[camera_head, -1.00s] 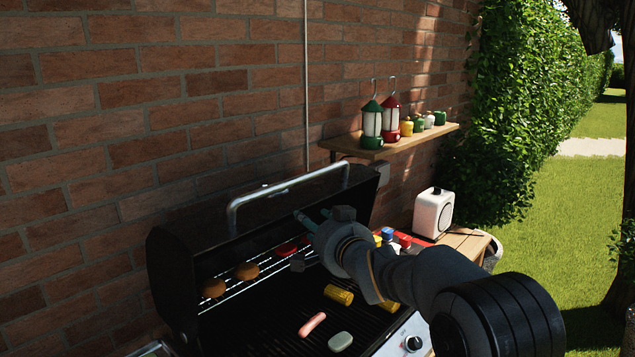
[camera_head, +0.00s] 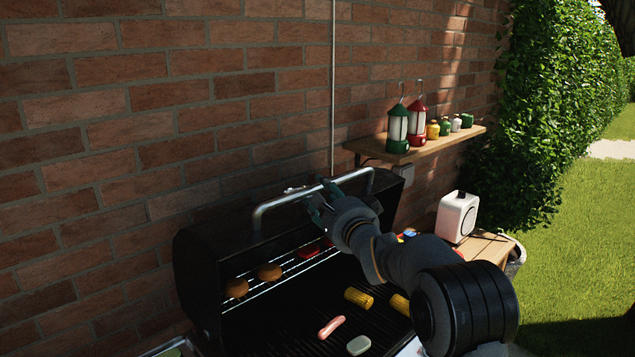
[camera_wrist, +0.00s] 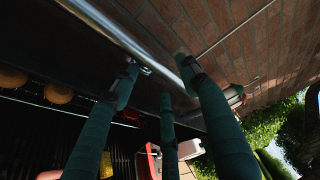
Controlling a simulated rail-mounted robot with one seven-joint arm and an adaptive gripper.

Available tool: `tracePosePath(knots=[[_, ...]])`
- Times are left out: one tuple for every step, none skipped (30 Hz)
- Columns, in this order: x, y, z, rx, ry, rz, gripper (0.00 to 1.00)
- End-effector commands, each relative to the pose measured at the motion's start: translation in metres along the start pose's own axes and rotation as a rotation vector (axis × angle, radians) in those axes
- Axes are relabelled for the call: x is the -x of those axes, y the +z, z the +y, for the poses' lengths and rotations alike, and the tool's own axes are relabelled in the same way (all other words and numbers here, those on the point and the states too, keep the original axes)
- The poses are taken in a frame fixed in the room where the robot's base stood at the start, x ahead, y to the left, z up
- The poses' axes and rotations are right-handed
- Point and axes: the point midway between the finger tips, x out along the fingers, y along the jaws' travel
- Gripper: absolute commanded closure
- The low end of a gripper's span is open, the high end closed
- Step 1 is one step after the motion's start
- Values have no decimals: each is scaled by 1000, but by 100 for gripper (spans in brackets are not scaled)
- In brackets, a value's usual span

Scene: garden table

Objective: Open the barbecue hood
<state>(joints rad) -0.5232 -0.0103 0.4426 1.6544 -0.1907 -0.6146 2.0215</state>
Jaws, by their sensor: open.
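The black barbecue hood (camera_head: 196,262) stands raised, with its underside over the cooking area visible. Its silver bar handle (camera_head: 280,202) runs along the upper edge, below the brick wall. My gripper (camera_head: 325,200) is at the right half of the handle, with its teal fingers spread. In the wrist view the handle (camera_wrist: 118,35) passes diagonally near the fingertips of my open gripper (camera_wrist: 160,75). Two fingertips lie on either side of the bar's line. I cannot tell whether any finger touches it.
Burgers (camera_head: 269,271), a sausage (camera_head: 331,327) and corn (camera_head: 358,297) lie on the grill. Lanterns (camera_head: 398,130) stand on a wall shelf (camera_head: 445,145) to the right. A white box-shaped device (camera_head: 458,216) stands on the wooden side table (camera_head: 487,245). The brick wall is close behind.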

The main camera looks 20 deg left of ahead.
Motion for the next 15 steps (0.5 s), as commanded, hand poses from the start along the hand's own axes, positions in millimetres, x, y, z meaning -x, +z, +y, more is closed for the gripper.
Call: tracePosePath(knots=[[-9,-1,-4,0,2,1,55],[-13,-1,-3,0,2,1,55],[-18,0,-3,0,2,0,55],[-22,0,-3,0,1,0,55],[-25,0,-3,0,1,0,55],[-29,0,-3,1,0,1,55],[-31,0,-2,0,1,1,55],[-32,-1,-2,1,0,1,55],[-34,-1,-2,1,0,2,55],[-35,-1,-1,1,0,1,55],[-36,-1,0,1,1,1,55],[-37,-1,0,1,0,1,55],[-37,-1,0,1,0,1,55],[-37,-1,0,1,0,1,55],[-37,-1,0,1,0,1,55]])
